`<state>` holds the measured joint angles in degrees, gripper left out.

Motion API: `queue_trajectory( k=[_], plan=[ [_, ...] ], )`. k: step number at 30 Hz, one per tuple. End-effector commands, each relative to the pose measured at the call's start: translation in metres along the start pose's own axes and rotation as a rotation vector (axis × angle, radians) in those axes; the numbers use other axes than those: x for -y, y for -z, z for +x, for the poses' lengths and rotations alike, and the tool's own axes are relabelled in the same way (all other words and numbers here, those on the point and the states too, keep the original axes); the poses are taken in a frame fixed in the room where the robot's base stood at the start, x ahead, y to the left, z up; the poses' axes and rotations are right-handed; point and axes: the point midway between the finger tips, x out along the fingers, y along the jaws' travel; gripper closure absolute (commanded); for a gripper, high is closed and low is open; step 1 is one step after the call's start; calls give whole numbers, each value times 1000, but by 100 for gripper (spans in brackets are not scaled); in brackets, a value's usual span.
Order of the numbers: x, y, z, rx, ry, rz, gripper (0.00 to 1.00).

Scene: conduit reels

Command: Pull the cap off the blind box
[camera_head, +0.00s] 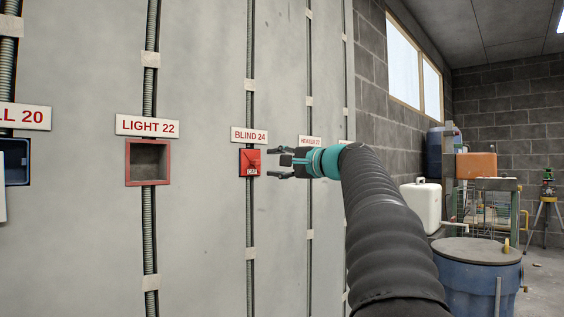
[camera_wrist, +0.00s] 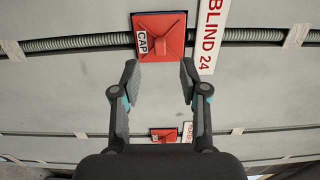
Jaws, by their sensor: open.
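The blind box has a red square cap (camera_head: 250,162) with a small white tag reading CAP, on the wall under the sign BLIND 24 (camera_head: 249,135). The cap (camera_wrist: 162,37) also shows in the wrist view, with a raised knob and ridges crossing its face.
An open red-framed box (camera_head: 148,163) sits under LIGHT 22 (camera_head: 147,126), and a blue box (camera_head: 15,162) is at the far left. A second red cap (camera_wrist: 164,135) shows lower in the wrist view. Conduits run along the wall. A blue drum (camera_head: 478,278) stands right.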

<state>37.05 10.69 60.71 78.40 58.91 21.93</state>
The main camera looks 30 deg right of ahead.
Motion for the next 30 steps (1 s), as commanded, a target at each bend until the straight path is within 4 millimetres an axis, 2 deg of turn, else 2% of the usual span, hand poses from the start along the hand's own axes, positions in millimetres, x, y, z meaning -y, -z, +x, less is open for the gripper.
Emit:
queue_trajectory(
  k=[16,21,30],
  plan=[
    [1,0,53,1,-2,-1,56],
    [0,0,60,0,-2,-2,56],
    [0,0,62,0,-1,-2,56]
  ],
)
